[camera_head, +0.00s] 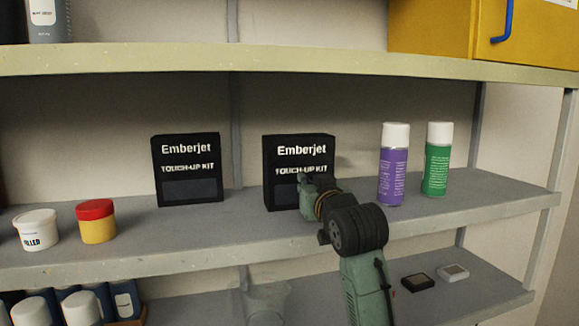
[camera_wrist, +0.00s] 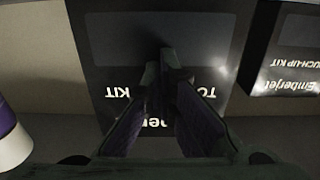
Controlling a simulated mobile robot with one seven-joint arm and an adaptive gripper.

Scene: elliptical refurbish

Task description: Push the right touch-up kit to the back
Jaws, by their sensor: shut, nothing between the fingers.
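Two black Emberjet touch-up kit boxes stand upright on the middle shelf (camera_head: 240,228). The right touch-up kit (camera_head: 285,158) is behind my gripper (camera_head: 305,180) in the head view, which hides part of its lower front. The left touch-up kit (camera_head: 187,168) stands apart from it, with a gap between. In the wrist view the right kit (camera_wrist: 105,45) fills the middle, and my shut, empty gripper (camera_wrist: 165,55) points at its front face. The fingertips are at or very close to that face; I cannot tell whether they touch. The left kit (camera_wrist: 285,50) shows at the right edge.
A purple spray can (camera_head: 392,170) and a green spray can (camera_head: 437,165) stand to the right of the kits. A white tub (camera_head: 37,232) and a red-lidded yellow tub (camera_head: 97,225) stand to the left. The upper shelf (camera_head: 290,58) is overhead.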

